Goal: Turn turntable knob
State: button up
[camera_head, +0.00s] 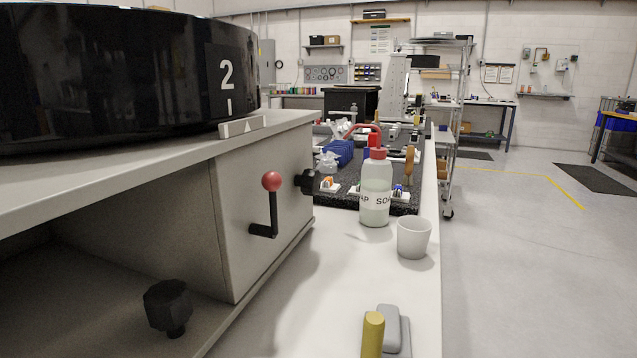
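The turntable (110,75) is a glossy black drum at the upper left, with a white "2" on its side and a small white pointer plate (243,127) below it. It sits on a light grey housing (240,190). A black lobed knob (307,182) sticks out at the housing's far right edge. A crank (271,210) with a red ball handle is on the housing face, its ball up. Another black lobed knob (168,306) stands on a short stem at the lower left. I cannot tell which knob turns the turntable. My gripper is not in view.
A yellow cylinder (372,335) and a grey block (394,325) are at the bottom edge. A cluttered black board (400,207) lies beyond. Open floor is on the right.

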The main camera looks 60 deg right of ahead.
aim_at(309, 182)
jog(key=k, duration=0.4)
jog(key=k+l, duration=0.15)
jog(key=l, duration=0.15)
jog(key=k+l, duration=0.15)
jog(key=l, duration=0.15)
jog(key=k+l+z, duration=0.1)
jog(key=k+l, duration=0.2)
jog(key=l, duration=0.35)
